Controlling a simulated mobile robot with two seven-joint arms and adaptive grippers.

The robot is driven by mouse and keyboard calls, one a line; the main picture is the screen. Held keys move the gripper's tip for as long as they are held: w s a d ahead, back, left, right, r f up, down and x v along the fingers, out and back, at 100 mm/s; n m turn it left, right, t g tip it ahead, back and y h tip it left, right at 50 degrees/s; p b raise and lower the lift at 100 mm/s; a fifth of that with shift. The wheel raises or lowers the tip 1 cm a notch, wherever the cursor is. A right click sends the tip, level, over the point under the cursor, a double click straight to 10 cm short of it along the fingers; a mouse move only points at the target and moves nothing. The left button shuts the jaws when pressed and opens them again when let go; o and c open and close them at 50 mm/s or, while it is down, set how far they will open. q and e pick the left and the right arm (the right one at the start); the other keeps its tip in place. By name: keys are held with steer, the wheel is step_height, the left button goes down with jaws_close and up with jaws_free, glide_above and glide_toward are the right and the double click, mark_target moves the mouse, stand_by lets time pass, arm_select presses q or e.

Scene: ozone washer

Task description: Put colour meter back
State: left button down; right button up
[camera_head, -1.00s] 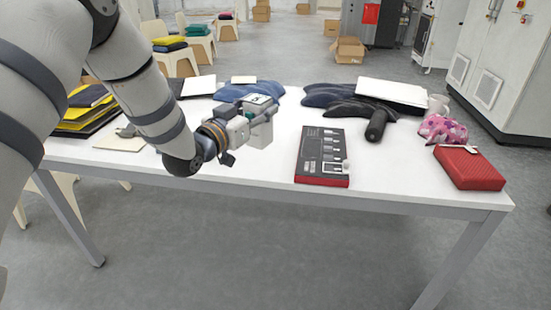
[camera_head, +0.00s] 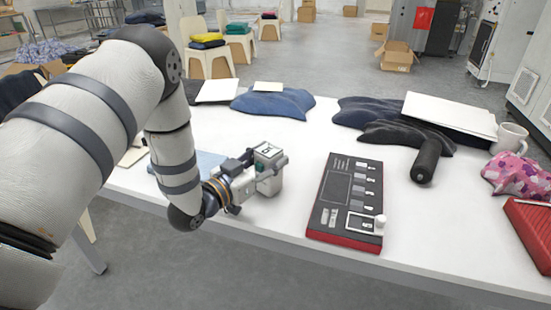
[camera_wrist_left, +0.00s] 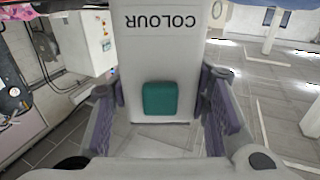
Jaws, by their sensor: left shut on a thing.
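The colour meter (camera_head: 270,170) is a light grey block, held upright just above the white table or touching it; I cannot tell which. In the left wrist view the colour meter (camera_wrist_left: 160,60) shows the word COLOUR upside down and a teal square button. My left gripper (camera_head: 251,178) is shut on it, with a purple-grey finger (camera_wrist_left: 215,108) on each side. The meter is left of a black panel with red edges (camera_head: 335,187) that carries white-framed markings. My right gripper is out of view.
The white table (camera_head: 300,140) has bare space between meter and panel. A black cylinder (camera_head: 426,160), dark cloths (camera_head: 375,113), a white board (camera_head: 450,113), a mug (camera_head: 509,138), a pink patterned cloth (camera_head: 520,177) and a red case (camera_head: 532,225) lie to the right. Blue cloth (camera_head: 275,103) lies behind.

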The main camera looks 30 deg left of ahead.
arm_select(q)
steer(key=shift+s+r, duration=0.15)
steer(key=shift+r, duration=0.05)
steer(key=shift+a+f, duration=0.1)
steer(key=shift+f, duration=0.05)
steer(key=c, duration=0.9)
jaws_free()
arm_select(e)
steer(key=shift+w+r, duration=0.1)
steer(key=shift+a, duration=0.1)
arm_select(q)
steer(key=shift+r, duration=0.2)
steer(key=s, duration=0.4)
steer(key=s+a, duration=0.1)
steer(key=s, duration=0.3)
steer(key=s+p, duration=0.1)
steer(key=s, duration=0.2)
steer(key=shift+s+a+f, duration=0.1)
steer(key=shift+s+a, duration=0.3)
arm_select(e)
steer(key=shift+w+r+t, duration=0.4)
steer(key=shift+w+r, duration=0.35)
